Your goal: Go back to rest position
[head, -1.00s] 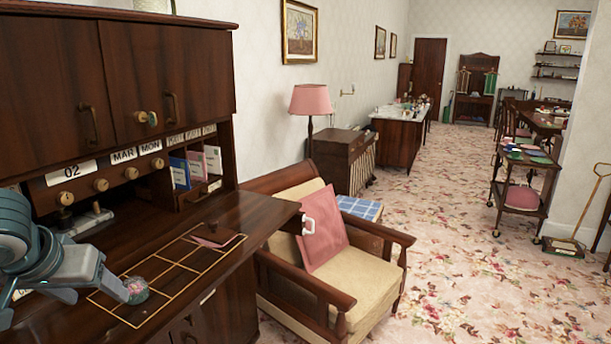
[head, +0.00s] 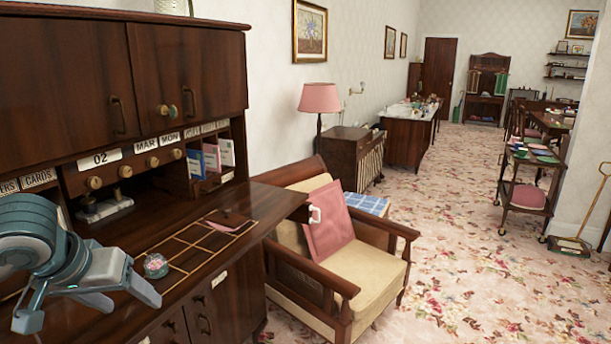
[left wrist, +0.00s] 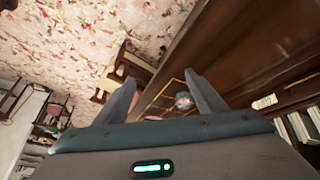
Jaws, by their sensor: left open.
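My left gripper (head: 88,305) is at the lower left of the head view, in front of the writing desk (head: 190,228). Its two fingers are spread with nothing between them. In the left wrist view the gripper (left wrist: 160,80) is also open and empty. A small round glass-like object (head: 156,266) with pink and green inside stands on the desk by a gold-lined grid, just beyond one finger and apart from it. It also shows in the left wrist view (left wrist: 183,101), on the desk beyond the fingers. My right gripper is not in view.
The desk's upper cabinet (head: 180,75) rises close behind my left arm. An armchair (head: 370,285) with a pink cushion (head: 325,222) stands right of the desk. A trolley (head: 525,190) stands farther right. The flowered carpet (head: 450,250) between them is clear.

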